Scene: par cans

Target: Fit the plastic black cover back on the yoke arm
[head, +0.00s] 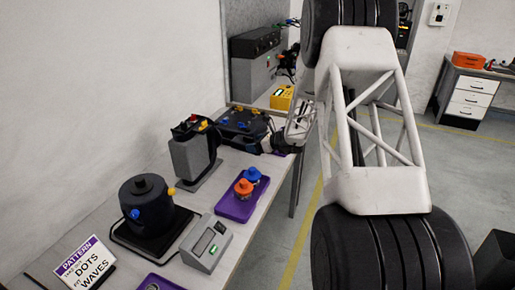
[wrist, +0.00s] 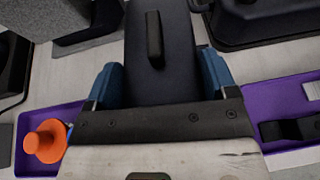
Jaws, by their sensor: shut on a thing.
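My gripper (wrist: 160,82) has its two blue fingers closed on the sides of a wide, flat black piece, which looks like the plastic cover (wrist: 176,62). A raised black bar runs along the cover's middle. The cover's far end passes out of the top of the wrist view. In the head view my gripper (head: 268,145) is small and dark, at the bench's right edge, and the cover cannot be made out there. A grey upright stand (head: 196,160) with a dark head and coloured knobs is left of it. I cannot tell for sure which part is the yoke arm.
A purple tray (head: 233,211) holds orange and blue knobs. Another purple tray (wrist: 258,95) with black and white pieces is right of my gripper. A black tray-like unit (head: 240,122) lies behind. A black round lamp (head: 146,205), grey meter (head: 206,243) and sign (head: 85,263) stand nearer.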

